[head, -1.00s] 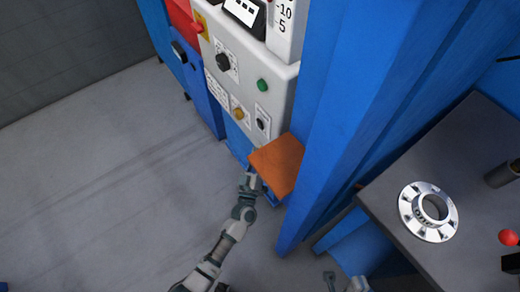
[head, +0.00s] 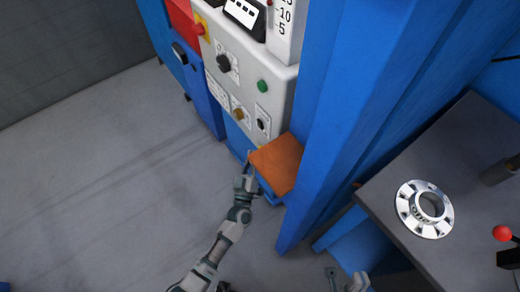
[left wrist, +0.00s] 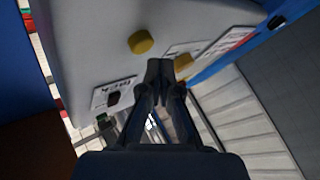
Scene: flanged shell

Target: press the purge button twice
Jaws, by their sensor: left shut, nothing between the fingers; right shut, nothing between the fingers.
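The white control panel (head: 250,75) carries a green button (head: 263,86), a black knob (head: 223,62), a yellow knob (head: 239,114) and a small black button (head: 261,124). Their labels are too small to read, so I cannot tell which is the purge button. My left gripper (head: 248,160) is shut and empty, below the panel beside the orange pad. In the left wrist view its fingertips (left wrist: 160,66) point at the panel, just below a yellow round control (left wrist: 141,42); contact cannot be judged. My right gripper (head: 331,272) is shut at the bottom edge, partly cut off.
An orange pad (head: 277,163) juts out under the panel. A blue column (head: 325,120) stands right of it. A grey table (head: 470,140) at right bears a metal flange (head: 424,209) and a red-knobbed lever (head: 502,233). The floor at left is clear.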

